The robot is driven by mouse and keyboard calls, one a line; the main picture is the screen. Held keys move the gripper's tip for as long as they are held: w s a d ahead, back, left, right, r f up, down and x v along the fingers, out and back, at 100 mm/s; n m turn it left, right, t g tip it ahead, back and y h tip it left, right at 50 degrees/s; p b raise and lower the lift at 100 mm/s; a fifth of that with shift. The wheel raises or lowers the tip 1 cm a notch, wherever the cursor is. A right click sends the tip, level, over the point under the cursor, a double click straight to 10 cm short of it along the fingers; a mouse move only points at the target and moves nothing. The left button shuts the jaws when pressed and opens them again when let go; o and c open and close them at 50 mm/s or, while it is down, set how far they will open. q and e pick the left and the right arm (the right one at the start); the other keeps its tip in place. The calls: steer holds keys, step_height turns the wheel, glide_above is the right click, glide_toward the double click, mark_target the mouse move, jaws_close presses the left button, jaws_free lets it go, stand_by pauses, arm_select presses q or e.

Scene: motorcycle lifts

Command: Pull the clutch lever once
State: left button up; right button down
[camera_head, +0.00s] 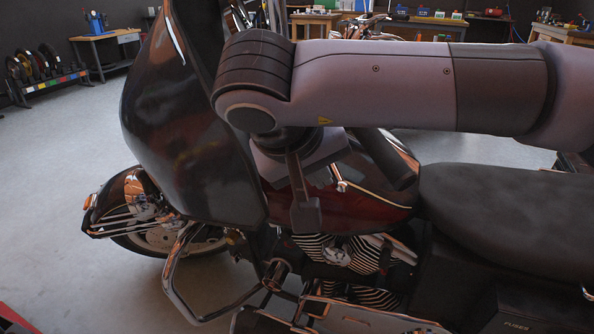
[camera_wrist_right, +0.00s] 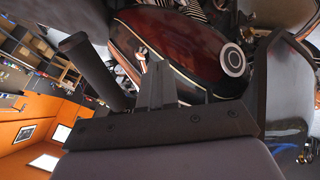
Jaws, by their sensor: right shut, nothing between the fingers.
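A dark motorcycle with a deep red tank (camera_head: 365,210) stands facing left. A black handlebar grip (camera_head: 390,160) shows right of my right gripper; it also shows in the right wrist view (camera_wrist_right: 95,68). A small chrome piece (camera_head: 339,178) between gripper and grip may be part of the clutch lever, but I cannot tell; the lever is not clearly seen. My right gripper (camera_head: 306,212) points down in front of the tank, behind the fairing. Its fingers (camera_wrist_right: 157,82) are together and empty in the right wrist view. My left gripper is not in view.
The large black fairing (camera_head: 190,130) rises close left of my right gripper. The seat (camera_head: 500,205) is to the right. The engine (camera_head: 340,250) and crash bar (camera_head: 178,270) are below. Workbenches (camera_head: 105,45) stand far back.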

mark_target(345, 186)
steer(key=shift+w+d, duration=0.2)
steer(key=shift+d, duration=0.15)
steer(key=shift+w+d+r+n+p, duration=0.1)
steer(key=shift+d+r+n+p, duration=0.1)
steer(key=shift+d+n+p, duration=0.3)
steer(key=shift+w+d+r+n+t+y+p, duration=0.15)
steer(key=shift+d+n+p, duration=0.2)
steer(key=shift+d, duration=0.2)
steer(key=shift+w+d+r+n+t+y+p, duration=0.1)
steer(key=shift+d+n+t+y+p, duration=0.1)
steer(key=shift+d+n, duration=0.25)
steer(key=shift+w+d+f+n, duration=0.1)
steer(key=shift+w+d+n, duration=0.2)
steer(key=shift+d+n, duration=0.45)
